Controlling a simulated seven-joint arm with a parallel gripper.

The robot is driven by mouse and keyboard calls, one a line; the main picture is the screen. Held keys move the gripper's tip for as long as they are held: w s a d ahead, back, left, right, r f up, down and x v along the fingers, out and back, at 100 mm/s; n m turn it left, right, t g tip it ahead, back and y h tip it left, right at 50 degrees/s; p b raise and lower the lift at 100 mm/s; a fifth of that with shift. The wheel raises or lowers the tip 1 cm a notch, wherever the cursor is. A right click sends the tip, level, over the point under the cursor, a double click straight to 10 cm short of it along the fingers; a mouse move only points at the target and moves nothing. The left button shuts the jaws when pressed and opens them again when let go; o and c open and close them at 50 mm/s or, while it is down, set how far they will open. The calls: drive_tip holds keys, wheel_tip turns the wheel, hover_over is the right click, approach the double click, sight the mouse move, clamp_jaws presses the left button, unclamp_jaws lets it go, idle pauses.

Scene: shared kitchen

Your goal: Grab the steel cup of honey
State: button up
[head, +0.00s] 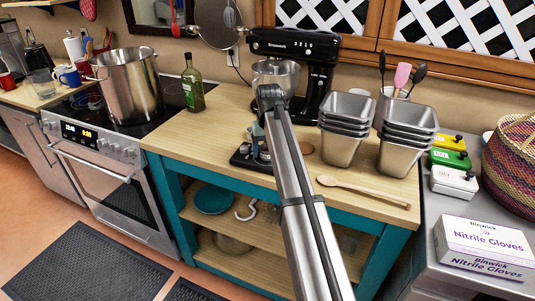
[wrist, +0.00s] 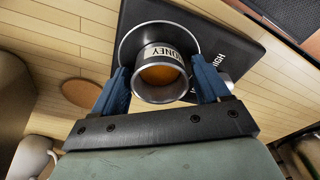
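The steel cup of honey (wrist: 162,76) shows in the wrist view, with orange honey inside and a label reading "HONEY". It stands on the round plate of a black kitchen scale (wrist: 222,45). My gripper (wrist: 160,75) is open, with its blue fingers on either side of the cup and what look like narrow gaps. In the head view, the scale (head: 240,160) is on the wooden counter, and my arm hides most of the cup and gripper.
A black stand mixer (head: 315,75) stands behind the scale. Stacked steel pans (head: 343,145) and a wooden spoon (head: 360,190) are to the right. A green bottle (head: 192,88) and a large pot (head: 128,85) are to the left. Counter between bottle and scale is clear.

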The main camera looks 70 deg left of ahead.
drive_tip(key=c, duration=1)
drive_tip(key=shift+r, duration=0.1)
